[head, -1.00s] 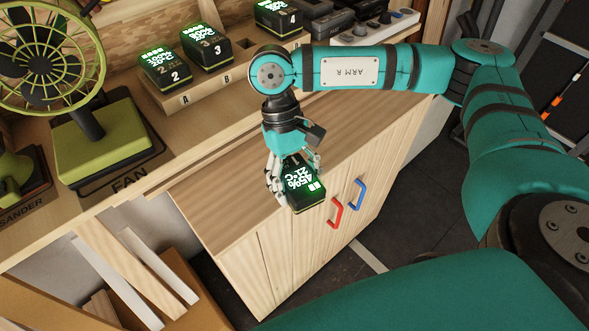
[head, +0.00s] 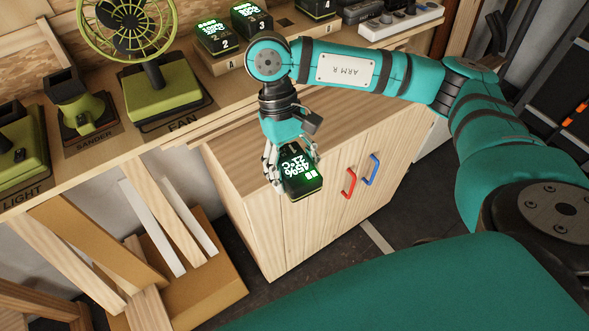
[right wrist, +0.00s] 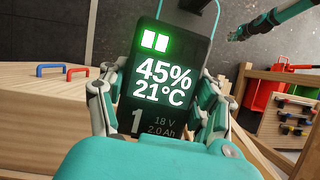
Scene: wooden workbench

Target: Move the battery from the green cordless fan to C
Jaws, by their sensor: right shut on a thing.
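My right gripper (head: 287,178) is shut on a black battery (head: 303,180) whose lit screen reads 45% and 21°C. In the right wrist view the battery (right wrist: 165,80) sits between the fingers and bears the number 1. It is held in front of the light wooden cabinet. The green fan (head: 160,92) stands on its labelled place at the left of the bench. The battery rack (head: 240,62) is behind my right arm; its letter A shows, C cannot be made out. A teal arm with a small gripper (right wrist: 238,34), apparently my left, shows at the wrist view's top right.
Batteries numbered 2 (head: 217,38), 3 (head: 252,20) and 4 (head: 316,8) stand on the rack. The sander (head: 85,108) and light (head: 22,150) are left of the fan. The cabinet (head: 262,215) has red (head: 348,182) and blue (head: 371,169) handles. Wood offcuts (head: 165,225) stand below the bench.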

